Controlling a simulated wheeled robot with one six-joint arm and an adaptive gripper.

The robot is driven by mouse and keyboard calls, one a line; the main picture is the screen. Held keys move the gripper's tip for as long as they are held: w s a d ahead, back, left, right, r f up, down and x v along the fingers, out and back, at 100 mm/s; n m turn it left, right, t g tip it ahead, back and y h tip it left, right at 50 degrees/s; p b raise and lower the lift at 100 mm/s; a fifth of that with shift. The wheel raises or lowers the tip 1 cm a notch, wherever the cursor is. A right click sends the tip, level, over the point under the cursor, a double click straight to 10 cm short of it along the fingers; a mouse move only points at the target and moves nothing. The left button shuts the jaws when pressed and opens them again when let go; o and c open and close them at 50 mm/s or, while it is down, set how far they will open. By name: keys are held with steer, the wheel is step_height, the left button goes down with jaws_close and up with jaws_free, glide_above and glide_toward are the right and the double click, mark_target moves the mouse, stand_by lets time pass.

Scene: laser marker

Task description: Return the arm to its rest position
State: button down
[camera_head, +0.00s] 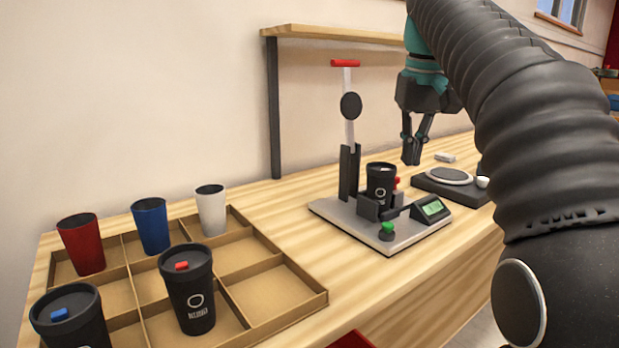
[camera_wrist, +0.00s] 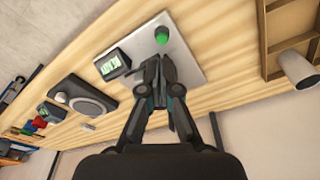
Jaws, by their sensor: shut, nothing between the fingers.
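My gripper (camera_head: 414,150) hangs above the bench in the head view, pointing down, behind and right of the laser marker. Its fingers are shut with nothing between them; they also show in the wrist view (camera_wrist: 158,62). My dark ribbed arm reaches across the right side of the head view. The laser marker (camera_head: 400,233) has a pale base plate, a red-topped post and a small green display. A black cup (camera_head: 380,178) stands upright in its holder, apart from my gripper. In the wrist view the fingers cover part of the marker plate (camera_wrist: 195,72).
A divided cardboard tray (camera_head: 283,322) at the left holds red (camera_head: 82,245), blue (camera_head: 151,226), white (camera_head: 211,211) and black (camera_head: 188,290) cups. A dark scale-like device (camera_head: 428,185) sits right of the marker. A shelf (camera_head: 330,35) stands behind. Bare wood lies between tray and marker.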

steer(key=s+f+t, duration=0.2)
steer(key=s+f, duration=0.9)
steer(key=f, duration=0.3)
steer(key=s+a+f+m+t, duration=0.1)
steer(key=s+f, duration=1)
steer(key=f, duration=0.3)
steer(key=shift+a+f+t, duration=0.15)
steer(key=shift+f+t, duration=0.2)
steer(key=shift+t, duration=0.05)
